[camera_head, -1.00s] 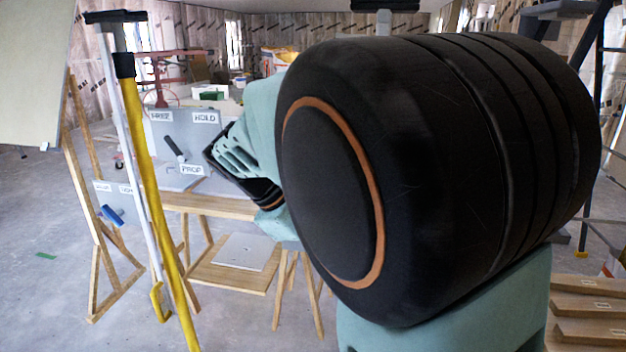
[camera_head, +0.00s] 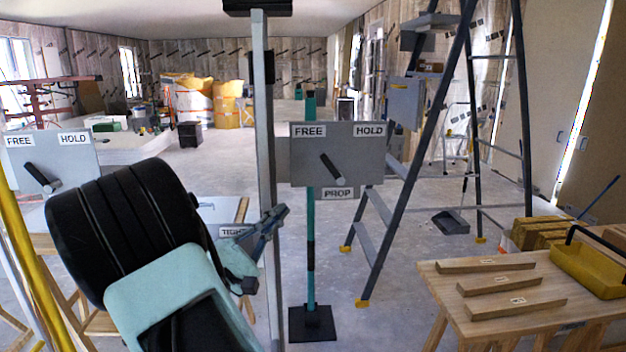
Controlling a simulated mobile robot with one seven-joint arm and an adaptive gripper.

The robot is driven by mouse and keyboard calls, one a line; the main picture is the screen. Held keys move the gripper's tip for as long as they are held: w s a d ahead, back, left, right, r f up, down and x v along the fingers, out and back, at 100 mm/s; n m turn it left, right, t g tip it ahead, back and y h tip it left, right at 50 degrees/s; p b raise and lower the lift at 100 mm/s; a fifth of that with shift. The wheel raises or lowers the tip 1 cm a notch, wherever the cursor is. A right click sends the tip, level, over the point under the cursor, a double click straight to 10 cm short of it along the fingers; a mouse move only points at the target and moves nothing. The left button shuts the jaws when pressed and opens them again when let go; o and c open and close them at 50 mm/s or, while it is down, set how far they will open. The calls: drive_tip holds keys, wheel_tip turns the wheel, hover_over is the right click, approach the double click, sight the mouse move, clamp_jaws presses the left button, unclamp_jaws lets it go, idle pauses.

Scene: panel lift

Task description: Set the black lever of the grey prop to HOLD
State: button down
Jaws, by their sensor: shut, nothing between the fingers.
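The grey prop (camera_head: 262,110) is a tall grey pole left of centre. A grey panel (camera_head: 300,172) marked FREE at left and HOLD at right sits beside it, with a PROP label below. Its black lever (camera_head: 331,170) slants from upper left to lower right, its upper end towards FREE. I cannot tell its exact setting. My gripper (camera_head: 280,214) is shut and empty, below and left of this panel, apart from the lever in the picture. It covers part of the grey pole.
Another FREE/HOLD panel (camera_head: 75,152) with a black lever stands at far left, near a yellow pole (camera_head: 14,225). A teal pole (camera_head: 310,235) stands behind the centre panel. A stepladder (camera_head: 415,165) and a workbench with planks (camera_head: 515,305) are at right.

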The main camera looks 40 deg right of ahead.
drive_tip(key=shift+w+a+f+n+t, duration=0.15)
drive_tip(key=shift+w+n+t, duration=0.15)
drive_tip(key=shift+w+t, duration=0.1)
approach(315, 175)
drive_tip(key=d+r, duration=0.3)
drive_tip(key=shift+w+r, duration=0.35)
drive_tip(key=shift+r, duration=0.05)
drive_tip(key=shift+s+d+r, duration=0.6)
drive_tip(key=shift+d+r, duration=0.1)
drive_tip(key=shift+d, duration=0.15)
drive_tip(key=shift+s+d+r, duration=0.25)
drive_tip(key=shift+d+r, duration=0.1)
drive_tip(key=shift+d, duration=0.1)
